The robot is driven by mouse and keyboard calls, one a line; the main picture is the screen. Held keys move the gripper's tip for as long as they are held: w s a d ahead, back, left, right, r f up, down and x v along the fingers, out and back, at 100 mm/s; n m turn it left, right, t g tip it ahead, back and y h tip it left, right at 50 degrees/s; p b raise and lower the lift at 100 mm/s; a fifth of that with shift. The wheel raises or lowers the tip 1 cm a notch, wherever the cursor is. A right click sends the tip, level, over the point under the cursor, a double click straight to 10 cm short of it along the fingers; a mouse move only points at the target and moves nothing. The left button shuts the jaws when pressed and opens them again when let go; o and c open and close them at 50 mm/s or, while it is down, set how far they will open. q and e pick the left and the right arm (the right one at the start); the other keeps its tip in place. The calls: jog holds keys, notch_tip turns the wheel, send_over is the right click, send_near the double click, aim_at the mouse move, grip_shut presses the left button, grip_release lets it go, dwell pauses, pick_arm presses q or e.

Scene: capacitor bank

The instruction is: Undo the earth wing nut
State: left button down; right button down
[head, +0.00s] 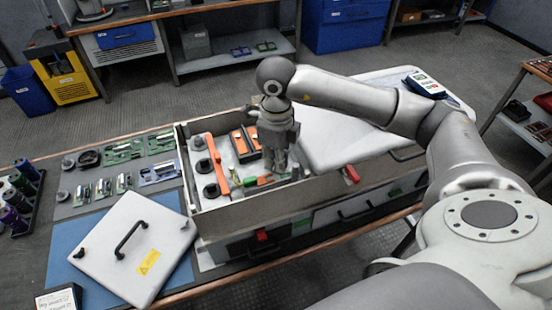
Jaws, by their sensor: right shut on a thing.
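My right gripper (282,170) points down into the open grey capacitor box (240,215), at its right part. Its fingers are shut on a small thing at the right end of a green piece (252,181). This place fits the earth wing nut, but the fingers hide the nut itself. An orange bar (215,160) runs along the left part of the box, with dark round terminals (210,190) beside it. Two orange-and-black blocks (240,145) stand behind the green piece. My left gripper is out of view.
A light lid with a black handle (125,250) and yellow label lies on the blue mat (65,250) at front left. Small green boards (125,150) lie left of the box. A pale panel (345,145) is right of it, with a handheld meter (424,84) on top.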

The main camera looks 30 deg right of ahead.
jog(key=shift+f+n+b, duration=0.15)
jog(key=shift+n+b, duration=0.65)
jog(key=shift+b, duration=0.2)
jog(key=n+b, duration=0.7)
jog(key=n, duration=0.1)
jog(key=shift+b, duration=0.3)
jog(key=n+b, duration=0.2)
jog(key=shift+n, duration=0.3)
jog(key=n+b, duration=0.1)
jog(key=n, duration=0.1)
jog(key=shift+n, duration=0.4)
jog(key=n+b, duration=0.1)
jog(key=n, duration=0.1)
jog(key=shift+n, duration=0.3)
jog(key=n, duration=0.3)
jog(key=shift+s+n+b, duration=0.1)
jog(key=shift+n+b, duration=0.2)
jog(key=shift+n, duration=1.9)
jog(key=shift+a, duration=0.1)
